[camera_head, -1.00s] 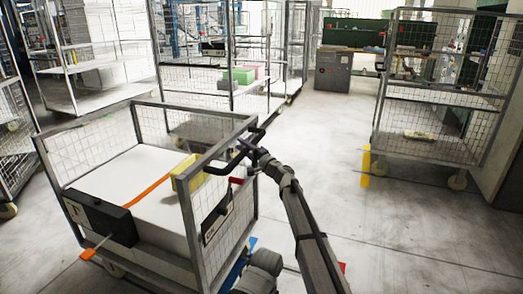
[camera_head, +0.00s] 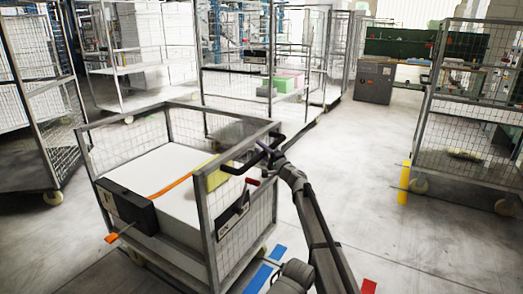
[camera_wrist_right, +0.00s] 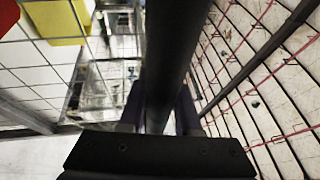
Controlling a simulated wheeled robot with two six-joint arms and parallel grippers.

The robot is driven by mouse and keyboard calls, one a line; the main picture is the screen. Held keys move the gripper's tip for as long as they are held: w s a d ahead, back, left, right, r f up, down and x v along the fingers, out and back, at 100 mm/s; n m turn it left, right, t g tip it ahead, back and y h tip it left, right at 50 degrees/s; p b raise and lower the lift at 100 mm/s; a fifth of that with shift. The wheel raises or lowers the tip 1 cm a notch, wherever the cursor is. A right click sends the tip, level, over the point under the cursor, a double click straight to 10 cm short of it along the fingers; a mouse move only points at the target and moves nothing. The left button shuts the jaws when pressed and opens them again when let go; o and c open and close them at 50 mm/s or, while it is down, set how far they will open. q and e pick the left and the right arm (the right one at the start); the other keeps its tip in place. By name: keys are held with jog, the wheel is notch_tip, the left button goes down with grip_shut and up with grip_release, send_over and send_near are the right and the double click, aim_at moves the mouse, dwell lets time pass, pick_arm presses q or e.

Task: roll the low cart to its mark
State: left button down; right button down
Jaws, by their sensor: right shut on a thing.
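The low cart (camera_head: 205,215) is a grey wire-mesh cart at left centre in the head view, with a large white block (camera_head: 165,170) inside. An orange strap crosses the block, and a yellow piece sits near the handle side. My right gripper (camera_head: 270,153) is shut on the cart's dark handle bar (camera_head: 237,168) at the near right side. In the right wrist view the dark bar (camera_wrist_right: 172,55) runs between the fingers. Blue tape (camera_head: 265,268) lies on the floor beside the cart's right side, and red tape (camera_head: 368,286) lies further right. My left gripper is out of view.
Tall mesh cages stand behind the cart, one (camera_head: 268,68) holding green and pink blocks. Another cage (camera_head: 470,120) stands at right, with a yellow post (camera_head: 404,183) by it. A grey cabinet (camera_head: 374,82) stands at the back. The floor between (camera_head: 345,150) is clear.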

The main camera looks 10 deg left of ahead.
jog(key=c, duration=0.9)
grip_release()
jog(key=shift+s+a+f, duration=0.1)
jog(key=shift+a, duration=0.1)
jog(key=o, duration=0.3)
jog(key=shift+d, duration=0.1)
jog(key=b+v, duration=0.1)
jog(key=v, duration=0.6)
jog(key=shift+s+d, duration=0.2)
jog(key=shift+d, duration=0.1)
jog(key=shift+f, duration=0.1)
